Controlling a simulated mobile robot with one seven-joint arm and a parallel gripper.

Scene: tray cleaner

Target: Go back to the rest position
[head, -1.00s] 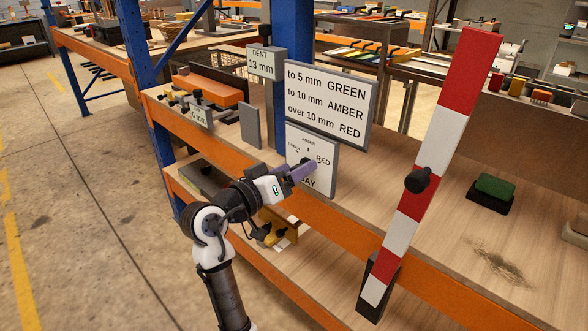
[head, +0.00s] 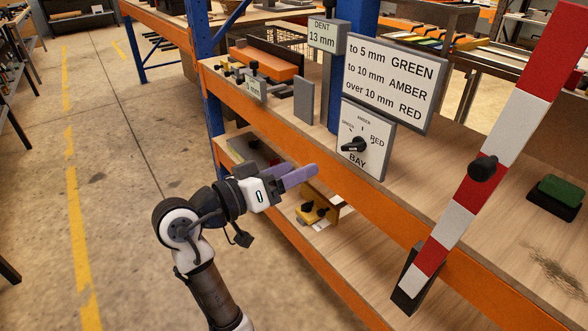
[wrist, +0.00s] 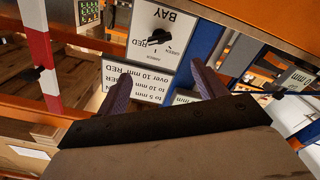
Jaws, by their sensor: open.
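My gripper (head: 303,174) is off the front of the shelf, apart from the BAY dial panel (head: 374,165), with open air between them. In the wrist view my gripper (wrist: 160,72) shows two purple fingers spread apart with nothing between them. The black knob (head: 354,145) on the panel is uncovered, among GREEN, AMBER and RED labels. Its bar lies roughly sideways; I cannot tell which end is the pointer. The knob also shows upside down in the wrist view (wrist: 158,37).
The orange-edged shelf (head: 345,210) is just right of my arm. A red-and-white barrier post (head: 466,192) stands further right. A rule sign (head: 392,82) and a DENT 13 mm sign (head: 324,35) stand behind. The floor (head: 110,170) to the left is clear.

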